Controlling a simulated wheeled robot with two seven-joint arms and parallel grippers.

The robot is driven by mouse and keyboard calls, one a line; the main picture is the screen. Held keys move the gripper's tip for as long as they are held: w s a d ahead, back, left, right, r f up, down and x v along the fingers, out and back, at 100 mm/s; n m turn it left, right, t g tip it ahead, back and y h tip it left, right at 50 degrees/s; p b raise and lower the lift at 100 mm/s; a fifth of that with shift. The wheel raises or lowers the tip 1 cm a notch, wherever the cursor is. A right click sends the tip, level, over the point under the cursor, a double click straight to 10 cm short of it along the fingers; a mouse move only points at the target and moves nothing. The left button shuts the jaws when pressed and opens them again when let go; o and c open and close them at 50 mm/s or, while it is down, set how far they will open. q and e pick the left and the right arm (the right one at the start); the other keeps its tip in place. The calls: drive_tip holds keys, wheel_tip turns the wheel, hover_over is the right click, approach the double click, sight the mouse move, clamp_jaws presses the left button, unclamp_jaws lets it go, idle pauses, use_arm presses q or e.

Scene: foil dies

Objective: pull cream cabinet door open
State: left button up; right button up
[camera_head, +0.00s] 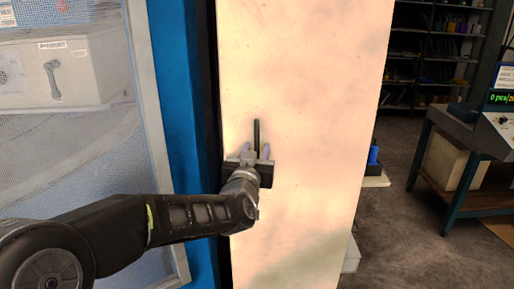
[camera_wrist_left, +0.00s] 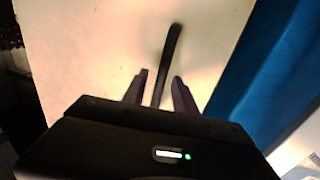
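The cream cabinet door (camera_head: 310,130) is a tall, smudged panel in the middle of the head view, and it fills much of the left wrist view (camera_wrist_left: 100,55). A dark upright bar handle (camera_head: 256,134) is near its left edge; it also shows in the left wrist view (camera_wrist_left: 172,55). My left gripper (camera_head: 257,153) is at the lower part of the handle. Its two fingers (camera_wrist_left: 160,80) are open, one on each side of the bar, with gaps visible between them and the bar. The handle's lower end is hidden by the gripper. My right gripper is in neither view.
A blue post (camera_head: 180,90) and a mesh panel in a grey frame (camera_head: 145,90) stand left of the door. To the right are a bench (camera_head: 465,150) with a display, dark shelves (camera_head: 432,55) and open grey floor (camera_head: 405,240).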

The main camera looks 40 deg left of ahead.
use_arm(q)
drive_tip(key=shift+w+a, duration=0.25)
drive_tip(key=shift+w, duration=0.25)
drive_tip(key=shift+c, duration=0.2)
clamp_jaws()
idle(0.9)
